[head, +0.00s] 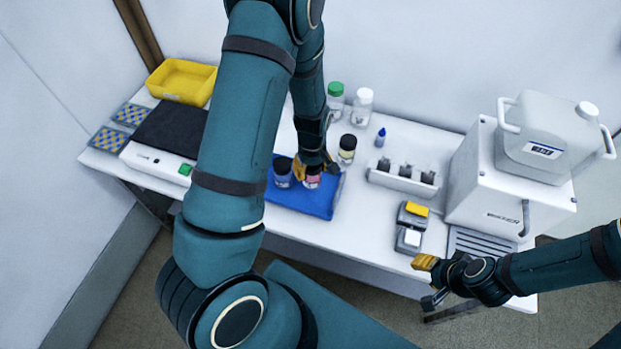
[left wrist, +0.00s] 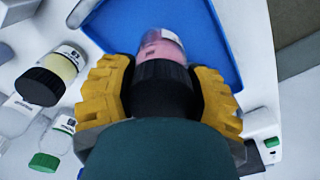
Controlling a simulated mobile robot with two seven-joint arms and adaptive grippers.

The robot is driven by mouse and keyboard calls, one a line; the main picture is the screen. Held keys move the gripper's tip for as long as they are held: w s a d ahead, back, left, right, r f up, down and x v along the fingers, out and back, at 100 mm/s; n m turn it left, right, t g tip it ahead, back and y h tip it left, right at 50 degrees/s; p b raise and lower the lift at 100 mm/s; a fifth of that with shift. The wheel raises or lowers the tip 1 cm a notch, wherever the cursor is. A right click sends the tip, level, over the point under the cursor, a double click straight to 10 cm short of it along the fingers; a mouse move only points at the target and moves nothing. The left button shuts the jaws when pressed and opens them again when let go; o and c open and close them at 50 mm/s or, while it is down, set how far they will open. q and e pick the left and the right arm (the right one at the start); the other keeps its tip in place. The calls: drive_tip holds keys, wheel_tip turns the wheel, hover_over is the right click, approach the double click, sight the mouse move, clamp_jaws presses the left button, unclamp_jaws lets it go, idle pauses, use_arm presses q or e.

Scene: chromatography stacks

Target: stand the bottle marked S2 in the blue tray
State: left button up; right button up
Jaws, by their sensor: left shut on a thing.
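My left gripper (head: 314,170) is shut on a bottle with pink contents (head: 312,182) and a black cap. In the left wrist view, the pink bottle (left wrist: 162,48) is between the yellow fingers, with the blue tray (left wrist: 215,38) behind it. In the head view, the bottle is over the right part of the blue tray (head: 300,203). I cannot tell whether its base touches the tray floor. Its label is not readable. Another dark-capped bottle (head: 282,174) is in the tray, to the left. My right gripper (head: 430,280) is near the table's front right; its opening is unclear.
A black-capped bottle with yellowish contents (head: 347,150) stands behind the tray. Green-capped (head: 335,100) and white-capped (head: 363,105) bottles stand farther back. A white rack (head: 402,180) is to the right, and a flat black-topped device (head: 170,135) to the left.

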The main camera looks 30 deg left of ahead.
sight(312, 177)
use_arm(q)
drive_tip(key=shift+f, duration=2.05)
drive_tip(key=shift+f+b, duration=0.15)
drive_tip(key=shift+b, duration=0.25)
drive_tip(key=o, duration=1.3)
